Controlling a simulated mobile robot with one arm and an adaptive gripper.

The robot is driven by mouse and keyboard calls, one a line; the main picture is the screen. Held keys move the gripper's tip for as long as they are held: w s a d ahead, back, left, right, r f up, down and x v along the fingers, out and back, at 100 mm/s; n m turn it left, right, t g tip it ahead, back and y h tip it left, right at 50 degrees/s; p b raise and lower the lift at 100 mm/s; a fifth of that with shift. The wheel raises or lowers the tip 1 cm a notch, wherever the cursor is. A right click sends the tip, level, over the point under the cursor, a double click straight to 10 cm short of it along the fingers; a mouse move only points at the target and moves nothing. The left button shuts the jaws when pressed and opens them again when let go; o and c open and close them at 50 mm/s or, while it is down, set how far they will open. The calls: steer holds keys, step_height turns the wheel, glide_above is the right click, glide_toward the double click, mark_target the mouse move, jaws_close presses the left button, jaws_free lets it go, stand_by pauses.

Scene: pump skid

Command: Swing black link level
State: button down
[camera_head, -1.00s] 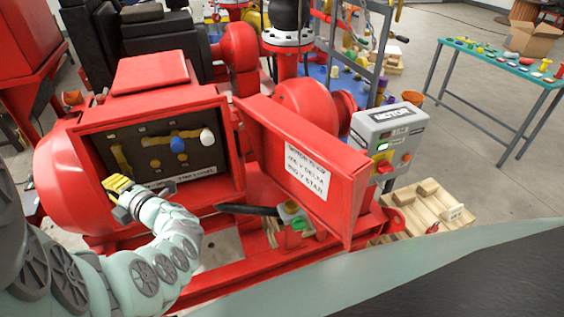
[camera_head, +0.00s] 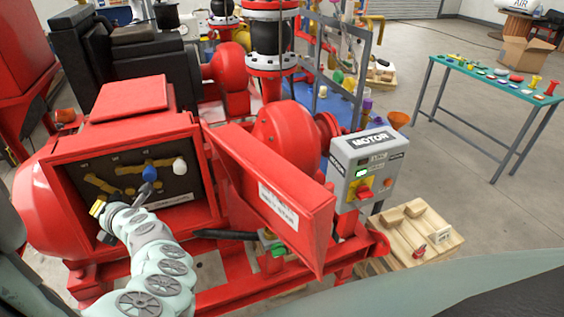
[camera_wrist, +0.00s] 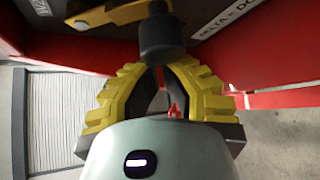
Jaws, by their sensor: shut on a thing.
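The open red terminal box (camera_head: 131,122) holds brass link bars on a dark panel. A brass bar (camera_head: 98,183) at the left slants down to the right. The black link's knob (camera_wrist: 160,38) shows in the wrist view, fixed to a brass bar (camera_wrist: 108,15) and held at the yellow ribbed fingers of my gripper (camera_wrist: 160,72). In the head view my gripper (camera_head: 105,211) is at the panel's lower left and hides the black knob. A blue knob (camera_head: 150,174) and a white knob (camera_head: 180,165) stand to its right.
The red box door (camera_head: 270,190) hangs open to the right with a paper label. A grey motor control box (camera_head: 365,165) stands beyond it. A black bar-like handle (camera_head: 225,234) lies below the door.

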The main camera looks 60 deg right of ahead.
mark_target(117, 200)
steer(key=shift+s+d+r+n+g+h+p, duration=0.45)
steer(key=shift+d+r+n+g+h+p, duration=0.4)
steer(key=shift+p, duration=1.65)
steer(key=shift+s+d+r+n+g+h+p, duration=0.5)
steer(key=shift+n+g+h+p, duration=0.6)
steer(key=shift+p, duration=1.4)
steer(key=shift+d+r+n+g+p, duration=0.1)
steer(key=shift+r+n+g+p, duration=0.15)
steer(key=shift+p, duration=0.15)
steer(key=shift+s+d+r+h+p, duration=0.25)
steer(key=shift+d+r+p, duration=0.1)
steer(key=shift+p, duration=0.4)
steer(key=shift+r, duration=0.15)
